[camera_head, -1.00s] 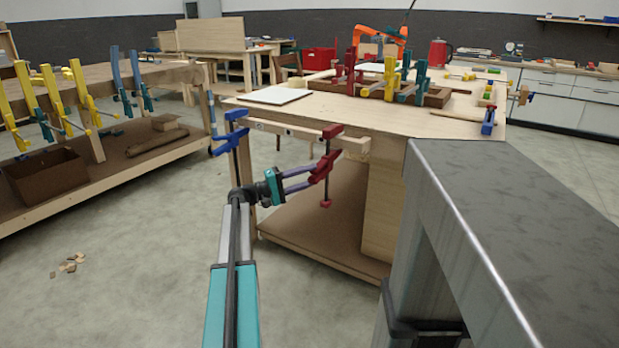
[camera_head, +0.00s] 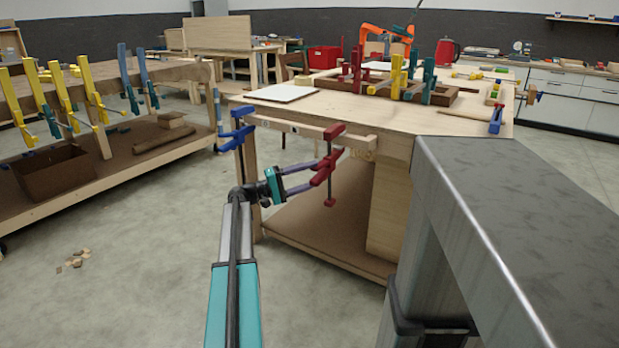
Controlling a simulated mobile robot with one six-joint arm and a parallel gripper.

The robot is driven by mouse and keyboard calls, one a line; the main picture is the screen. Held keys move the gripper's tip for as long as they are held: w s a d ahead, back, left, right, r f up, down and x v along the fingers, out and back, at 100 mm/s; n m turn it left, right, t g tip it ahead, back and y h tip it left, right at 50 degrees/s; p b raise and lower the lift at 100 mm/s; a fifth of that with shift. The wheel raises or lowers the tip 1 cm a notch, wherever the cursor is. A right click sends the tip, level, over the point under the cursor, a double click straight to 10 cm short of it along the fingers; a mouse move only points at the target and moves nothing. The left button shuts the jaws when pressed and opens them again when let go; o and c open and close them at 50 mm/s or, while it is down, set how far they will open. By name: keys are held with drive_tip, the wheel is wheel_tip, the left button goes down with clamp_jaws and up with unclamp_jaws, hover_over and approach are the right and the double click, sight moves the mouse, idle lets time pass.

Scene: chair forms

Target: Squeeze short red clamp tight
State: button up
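The short red clamp (camera_head: 329,169) hangs upright at the front edge of the near workbench. Its upper jaw lies over the light wooden rail (camera_head: 300,129) near the rail's right end, and its lower jaw and screw hang below. I cannot tell whether the lower jaw touches the wood. My gripper (camera_head: 317,174) reaches in from the left, with its two purple fingers at the clamp's lower jaw part. The fingers are apart by about the jaw's height and appear shut on it. The exact contact is too small to see.
A blue clamp (camera_head: 237,137) grips the rail's left end. The workbench top (camera_head: 330,112) holds a white board (camera_head: 283,92) and other red, yellow and teal clamps. A large grey metal beam (camera_head: 530,210) fills the right foreground. Open floor (camera_head: 130,260) lies to the left.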

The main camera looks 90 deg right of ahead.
sight(328, 164)
drive_tip(key=shift+r, duration=0.65)
idle(0.8)
drive_tip(key=shift+s+d, duration=0.5)
drive_tip(key=shift+s, duration=0.2)
drive_tip(key=shift+s+d, duration=0.15)
drive_tip(key=shift+s, duration=0.05)
drive_tip(key=shift+c, duration=0.2)
clamp_jaws()
